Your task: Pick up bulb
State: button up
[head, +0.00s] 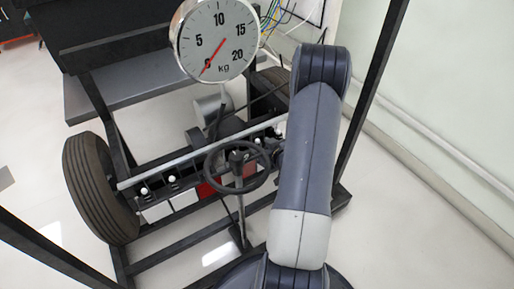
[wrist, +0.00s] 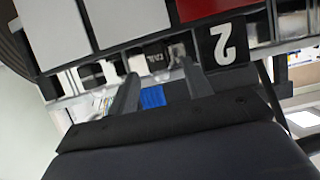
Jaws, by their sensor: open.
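Two small white rounded knobs that look like bulbs (head: 145,191) (head: 172,179) stand on the left part of the chassis rail in the head view; I cannot tell for sure that they are bulbs. In the wrist view no bulb can be made out clearly. My gripper (wrist: 161,86) is open there, its two dark fingers apart and pointing towards the rail and its panels. A small blue patch (wrist: 152,97) shows between the fingers, and no object is clearly gripped. In the head view my gripper is mostly hidden behind my arm, near the right part of the rail.
The rail carries white, red and black panels; a black panel marked 2 (wrist: 222,45) is close to my gripper. A steering wheel (head: 238,167), a round kg dial (head: 214,40) and a tyre (head: 100,188) stand around it. Dark frame posts flank the rig; the right floor is clear.

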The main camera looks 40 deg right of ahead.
aim_at(258, 142)
jog(key=x, duration=0.3)
jog(key=shift+w+f, duration=0.15)
grip_shut()
dwell(0.3)
